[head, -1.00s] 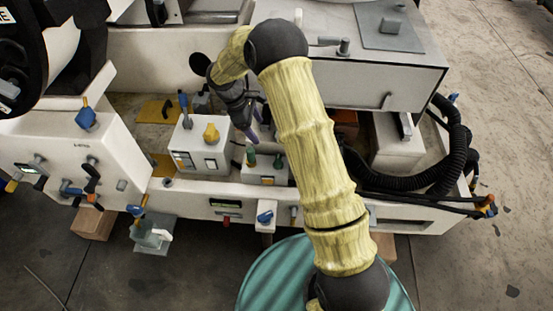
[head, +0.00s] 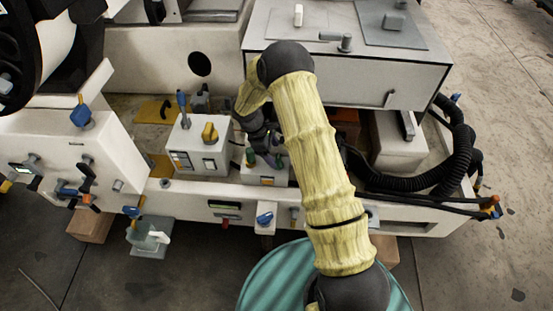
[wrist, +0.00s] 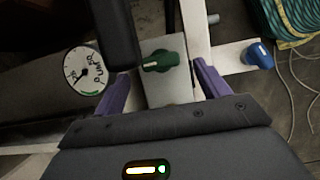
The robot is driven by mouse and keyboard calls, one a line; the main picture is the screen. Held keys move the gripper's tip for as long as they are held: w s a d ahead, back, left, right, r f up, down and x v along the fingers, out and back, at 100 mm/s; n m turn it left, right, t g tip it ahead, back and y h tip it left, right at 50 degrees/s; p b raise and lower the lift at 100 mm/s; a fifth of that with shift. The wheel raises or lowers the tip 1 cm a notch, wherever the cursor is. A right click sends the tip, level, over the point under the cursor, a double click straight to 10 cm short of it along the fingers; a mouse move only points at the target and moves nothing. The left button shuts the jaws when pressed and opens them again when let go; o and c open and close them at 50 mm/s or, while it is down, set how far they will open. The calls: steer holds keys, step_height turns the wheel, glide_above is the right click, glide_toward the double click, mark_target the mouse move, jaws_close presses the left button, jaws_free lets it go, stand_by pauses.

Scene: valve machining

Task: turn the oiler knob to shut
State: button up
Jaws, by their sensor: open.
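A green knob (wrist: 162,61) with a pale pointer mark sits on a light grey box face in the wrist view. It also shows in the head view as a small green knob (head: 250,157) on a small white box (head: 262,181). No readable label tells me whether it is the oiler knob. My gripper (wrist: 163,70) is open, its purple fingers on either side of the green knob in the picture; I see no contact. In the head view my gripper (head: 268,142) hangs over the small box and partly hides it.
A round gauge (wrist: 83,72) and a blue knob (wrist: 257,55) flank the green knob in the wrist view. In the head view a box with a yellow knob (head: 210,132) stands left of my gripper. Black hoses (head: 420,180) lie right of my arm.

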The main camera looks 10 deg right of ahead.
mark_target(278, 160)
steer(key=shift+x, duration=2)
steer(key=c, duration=1)
